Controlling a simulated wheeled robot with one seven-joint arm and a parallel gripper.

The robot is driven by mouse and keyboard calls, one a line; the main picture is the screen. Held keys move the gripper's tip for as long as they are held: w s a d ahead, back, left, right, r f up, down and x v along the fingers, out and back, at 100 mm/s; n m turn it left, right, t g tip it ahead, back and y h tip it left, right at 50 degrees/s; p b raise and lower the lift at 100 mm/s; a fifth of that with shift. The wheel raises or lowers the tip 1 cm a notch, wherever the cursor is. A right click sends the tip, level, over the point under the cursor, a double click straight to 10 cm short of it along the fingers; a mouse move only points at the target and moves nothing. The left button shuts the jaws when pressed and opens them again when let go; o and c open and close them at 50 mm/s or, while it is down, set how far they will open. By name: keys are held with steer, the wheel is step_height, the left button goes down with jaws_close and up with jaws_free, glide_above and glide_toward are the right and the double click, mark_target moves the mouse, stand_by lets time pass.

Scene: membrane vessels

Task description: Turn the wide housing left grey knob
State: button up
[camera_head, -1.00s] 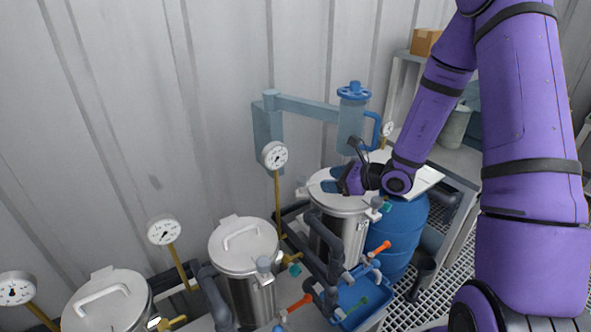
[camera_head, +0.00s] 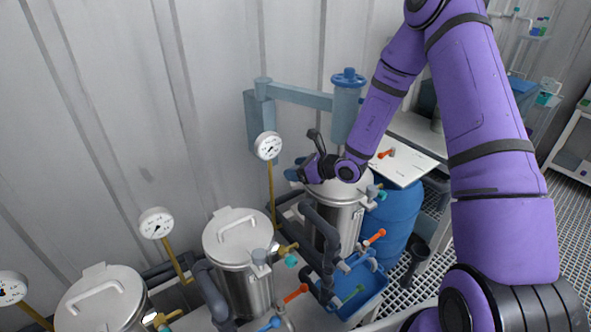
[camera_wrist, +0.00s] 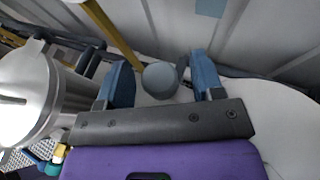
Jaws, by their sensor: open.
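The wide housing (camera_head: 340,212) is the steel vessel with a flat lid at the right of the row. A round grey knob (camera_wrist: 160,80) shows in the wrist view, between the two blue fingers and beside the pale lid. In the head view I cannot see this knob behind my gripper. My gripper (camera_head: 294,173) is open at the left of the housing's lid. In the wrist view my gripper (camera_wrist: 160,66) has one finger on each side of the knob, with gaps showing. I cannot tell how deep the knob sits between them.
Two narrower steel vessels (camera_head: 240,243) stand to the left, with a pressure gauge (camera_head: 268,146) on a brass stem near my gripper. Dark pipes (camera_head: 322,232) run in front of the housing. A blue barrel (camera_head: 391,225) and a blue tray (camera_head: 360,292) are to the right.

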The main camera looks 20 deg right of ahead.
steer(key=shift+w+a, duration=0.15)
steer(key=c, duration=0.9)
steer(key=shift+a+m+t+h, duration=0.1)
steer(key=shift+m+t+h, duration=0.7)
steer(key=shift+m+h, duration=0.4)
steer(key=shift+f+m+t+h, duration=0.1)
steer(key=shift+m+t+h, duration=0.5)
steer(key=shift+m+h, duration=0.4)
